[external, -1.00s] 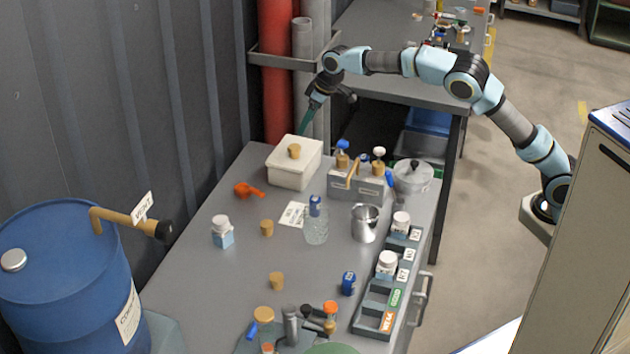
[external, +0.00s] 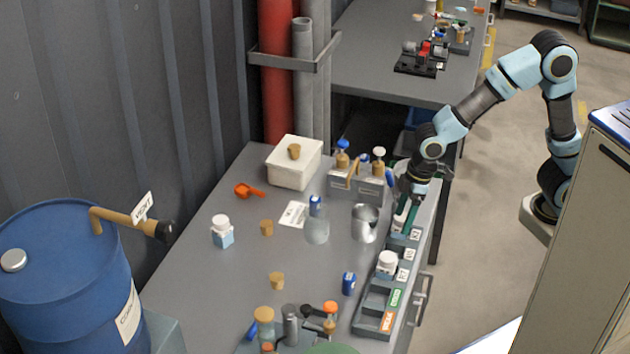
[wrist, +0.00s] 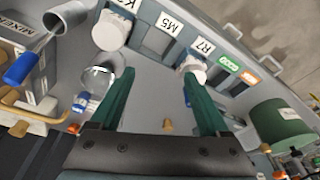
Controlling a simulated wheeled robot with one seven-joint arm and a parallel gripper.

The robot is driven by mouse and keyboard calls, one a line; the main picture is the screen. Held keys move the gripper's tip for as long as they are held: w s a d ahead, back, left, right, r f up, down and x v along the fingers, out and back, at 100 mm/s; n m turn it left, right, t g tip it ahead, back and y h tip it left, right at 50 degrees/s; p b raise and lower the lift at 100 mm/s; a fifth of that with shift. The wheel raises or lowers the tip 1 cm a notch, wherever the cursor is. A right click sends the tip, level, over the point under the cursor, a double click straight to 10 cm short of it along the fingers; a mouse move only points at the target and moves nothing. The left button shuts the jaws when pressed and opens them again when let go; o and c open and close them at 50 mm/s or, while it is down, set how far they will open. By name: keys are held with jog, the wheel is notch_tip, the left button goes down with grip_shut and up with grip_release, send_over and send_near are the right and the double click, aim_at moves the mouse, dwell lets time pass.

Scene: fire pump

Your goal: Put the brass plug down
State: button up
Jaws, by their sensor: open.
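Several small tan plugs are in view, and I cannot tell which is the brass plug. In the external view one plug (external: 266,228) stands on the bench's left part, another plug (external: 277,281) stands nearer the front, and a third plug (external: 294,151) sits on the white box. A tan plug also shows small in the wrist view (wrist: 168,127). My gripper (external: 402,218) is over the labelled rack (external: 371,302) at the bench's right edge. Its green fingers are spread apart in the wrist view (wrist: 159,72), with no held object visible between them.
A white-capped bottle (external: 387,262) stands in the rack; another is partly hidden by my gripper. A metal cup (external: 364,222) and a clear beaker (external: 317,232) stand left of the gripper. The white box (external: 290,173) is at the back. The bench's left middle has free room.

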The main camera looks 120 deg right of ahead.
jog(key=s+a+f+n, duration=0.2)
jog(key=s+a+f, duration=0.1)
jog(key=s+a, duration=0.8)
jog(key=shift+s+a+f+n+g, duration=0.2)
jog(key=shift+s+f+n+g, duration=0.2)
jog(key=shift+s, duration=0.35)
jog(key=shift+o, duration=0.5)
jog(key=n+t+y+b, duration=0.1)
jog(key=n+t+b, duration=0.2)
jog(key=b, duration=0.1)
send_near(276, 279)
jog(key=x, duration=0.3)
jog(key=p+x, duration=0.1)
jog(key=x, duration=0.1)
jog(key=shift+a, duration=0.3)
jog(key=shift+d+p+x, duration=0.2)
jog(key=shift+p+x, duration=1)
jog(key=shift+x, duration=1.5)
jog(key=shift+c, duration=0.2)
